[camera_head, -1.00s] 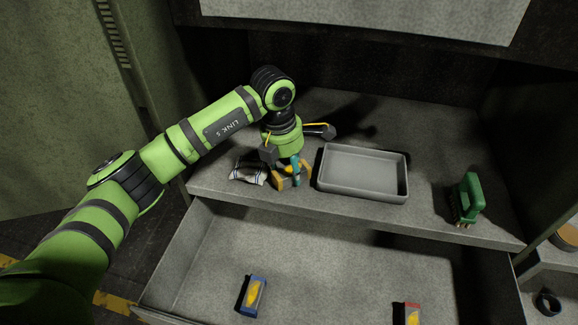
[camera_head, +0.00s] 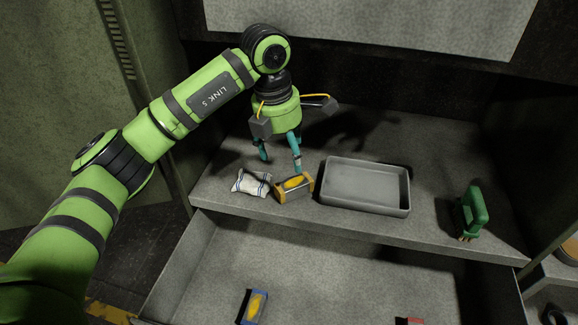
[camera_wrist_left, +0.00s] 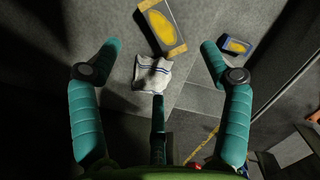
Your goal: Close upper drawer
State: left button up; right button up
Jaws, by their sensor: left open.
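The upper drawer (camera_head: 300,262) is pulled open below the worktop in the head view. A blue-framed block with a yellow insert (camera_head: 254,306) and a red-framed block (camera_head: 411,321) lie in it. My left gripper (camera_head: 281,160) is open and empty, above the worktop. Just below and in front of it sits an orange-ended block with a yellow insert (camera_head: 294,187), apart from the fingers. It also shows in the left wrist view (camera_wrist_left: 160,28), beyond the spread fingers. My right gripper is not in view.
A striped white cloth (camera_head: 252,182) lies left of the orange-ended block. A grey tray (camera_head: 366,202) stands right of it on the worktop (camera_head: 430,150). A green-handled brush (camera_head: 473,210) stands near the right end. A dark ring (camera_head: 554,314) sits at lower right.

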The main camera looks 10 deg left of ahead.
aim_at(308, 277)
jog(key=k+j, duration=0.3)
jog(key=k, duration=0.15)
jog(key=k+j, duration=0.3)
jog(key=k, duration=0.15)
jog(key=k+j, duration=0.25)
jog(key=k, duration=0.25)
